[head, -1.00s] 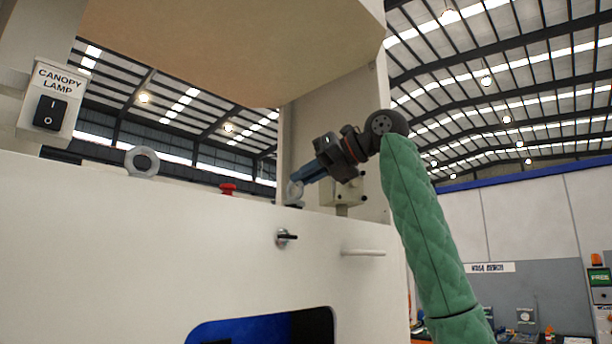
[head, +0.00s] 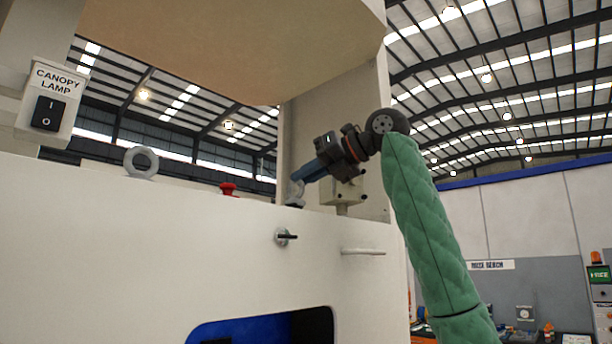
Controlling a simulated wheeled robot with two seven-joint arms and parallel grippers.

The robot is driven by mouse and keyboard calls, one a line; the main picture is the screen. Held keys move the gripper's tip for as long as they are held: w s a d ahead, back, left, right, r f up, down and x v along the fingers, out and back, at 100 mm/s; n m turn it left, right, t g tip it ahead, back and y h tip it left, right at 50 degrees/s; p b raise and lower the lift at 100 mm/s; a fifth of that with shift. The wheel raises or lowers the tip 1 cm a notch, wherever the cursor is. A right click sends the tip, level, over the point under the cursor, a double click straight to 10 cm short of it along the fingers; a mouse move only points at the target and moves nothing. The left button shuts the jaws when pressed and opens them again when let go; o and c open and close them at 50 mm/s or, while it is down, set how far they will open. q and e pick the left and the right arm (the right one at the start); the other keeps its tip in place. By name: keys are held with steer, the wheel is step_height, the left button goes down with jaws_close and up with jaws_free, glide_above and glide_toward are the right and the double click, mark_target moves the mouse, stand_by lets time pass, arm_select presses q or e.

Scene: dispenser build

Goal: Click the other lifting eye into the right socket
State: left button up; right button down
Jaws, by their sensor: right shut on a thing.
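One lifting eye (head: 141,162), a grey ring on a base, stands upright on the top edge of the white dispenser cabinet (head: 150,240) at the left. My right gripper (head: 298,186), on the green-sleeved arm, reaches in from the right to the cabinet's top edge. It is shut on the other lifting eye (head: 294,200), a small grey piece mostly hidden by the fingers. That eye is low at the top edge, at the right. The right socket is hidden, so I cannot tell whether the eye is seated. My left gripper is out of view.
A red knob (head: 228,189) stands on the top edge between the eyes. A grey box (head: 343,193) and an upright panel are close behind my right gripper. A canopy (head: 240,50) hangs above. A latch (head: 286,237) and a handle (head: 363,252) stick out of the front.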

steer(key=shift+f, duration=0.85)
stand_by(2.4)
steer(key=c, duration=0.9)
jaws_free()
steer(key=shift+d+r, duration=0.1)
steer(key=shift+p+v, duration=0.4)
steer(key=shift+v, duration=2.45)
